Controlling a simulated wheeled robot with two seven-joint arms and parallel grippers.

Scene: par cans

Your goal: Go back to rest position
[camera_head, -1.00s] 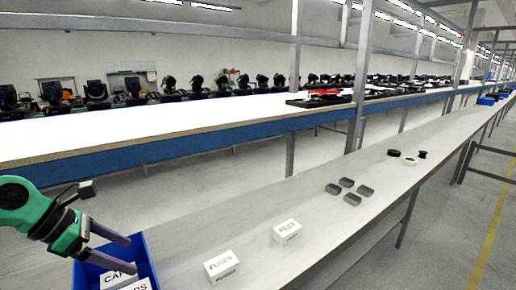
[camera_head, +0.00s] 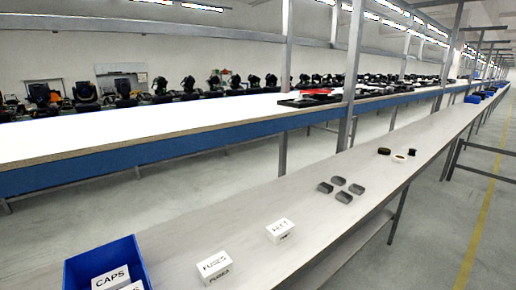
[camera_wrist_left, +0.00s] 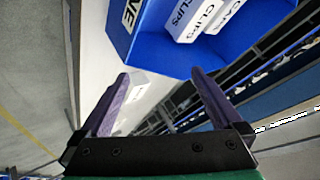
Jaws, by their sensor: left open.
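My left gripper (camera_wrist_left: 160,95) shows in the left wrist view, its two purple fingers spread apart with nothing between them. Beyond the fingertips in that view is a blue bin (camera_wrist_left: 160,50) with white labelled boxes (camera_wrist_left: 190,18) in it. The left gripper is out of the head view. There the blue bin (camera_head: 72,275) stands at the lower left of the near bench, with white CAPS boxes (camera_head: 111,278) inside. My right gripper is not in either view.
On the near bench (camera_head: 240,222) stand two white boxes, a FUSES box (camera_head: 214,267) and another (camera_head: 280,230). Several dark grey blocks (camera_head: 344,197) and small round items (camera_head: 400,157) lie farther along. A long white bench (camera_head: 150,130) with stage lights behind runs across the back.

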